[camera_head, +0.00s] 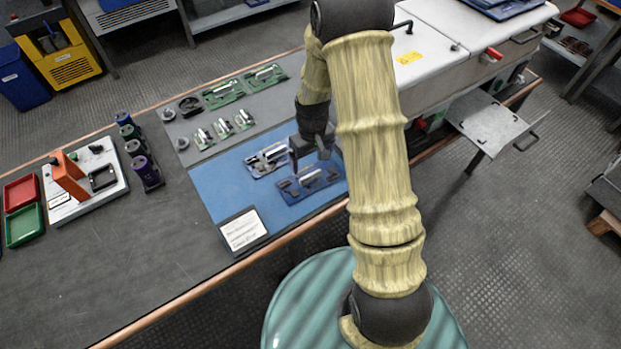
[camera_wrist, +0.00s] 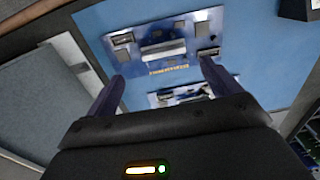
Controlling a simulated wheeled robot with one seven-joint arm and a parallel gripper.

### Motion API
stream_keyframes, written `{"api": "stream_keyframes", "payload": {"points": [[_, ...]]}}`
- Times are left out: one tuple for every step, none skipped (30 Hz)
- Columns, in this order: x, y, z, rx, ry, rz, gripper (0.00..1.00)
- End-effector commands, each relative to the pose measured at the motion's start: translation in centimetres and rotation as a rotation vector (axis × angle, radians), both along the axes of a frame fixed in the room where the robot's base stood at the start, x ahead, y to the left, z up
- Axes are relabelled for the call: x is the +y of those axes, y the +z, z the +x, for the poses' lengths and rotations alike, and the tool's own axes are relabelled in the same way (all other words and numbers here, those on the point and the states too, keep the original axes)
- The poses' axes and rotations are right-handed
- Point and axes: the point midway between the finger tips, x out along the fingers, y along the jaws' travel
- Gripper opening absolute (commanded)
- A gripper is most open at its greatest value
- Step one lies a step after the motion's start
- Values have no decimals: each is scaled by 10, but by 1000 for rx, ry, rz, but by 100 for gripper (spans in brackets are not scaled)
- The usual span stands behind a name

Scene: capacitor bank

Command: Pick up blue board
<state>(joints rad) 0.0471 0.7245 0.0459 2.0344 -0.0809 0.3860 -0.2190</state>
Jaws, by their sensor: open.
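Two blue boards lie on the blue mat (camera_head: 220,190). The nearer blue board (camera_head: 310,182) is at the mat's front right, and the other blue board (camera_head: 268,160) is behind it to the left. My gripper (camera_head: 311,153) is above the mat near both boards, its fingers open and empty. In the wrist view one blue board (camera_wrist: 165,42) with grey parts lies beyond the fingertips. A second blue board (camera_wrist: 180,94) shows between the fingers, partly hidden by my gripper (camera_wrist: 161,72). I cannot tell whether the fingers touch either board.
Green boards (camera_head: 263,77) lie on the grey mat behind. A white card (camera_head: 243,230) lies at the blue mat's front left corner. Capacitors (camera_head: 143,165), an orange press (camera_head: 68,175) and red and green trays (camera_head: 24,224) stand left. A white machine (camera_head: 450,40) stands back right.

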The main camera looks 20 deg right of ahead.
Motion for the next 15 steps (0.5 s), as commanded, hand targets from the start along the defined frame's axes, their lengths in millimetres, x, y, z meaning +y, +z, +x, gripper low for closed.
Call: {"api": "stream_keyframes", "payload": {"points": [[0, -4, 0, 1, 0, 0, 89], [0, -6, 0, -1, 0, 0, 89], [0, -7, 0, -2, 0, 0, 89], [0, -7, 0, -2, 0, 0, 89], [0, -7, 0, -2, 0, 0, 89], [0, -7, 0, -2, 0, 0, 89], [0, -7, 0, -2, 0, 0, 89], [0, -7, 0, -2, 0, 0, 89], [0, -7, 0, -2, 0, 0, 89], [0, -7, 0, -2, 0, 0, 89], [0, -7, 0, -2, 0, 0, 89], [0, -8, 0, -1, 0, 0, 89], [0, -9, 0, 0, 1, 0, 89], [1, -11, -1, 1, 1, 0, 89], [1, -14, -2, 2, 1, -1, 89]]}}
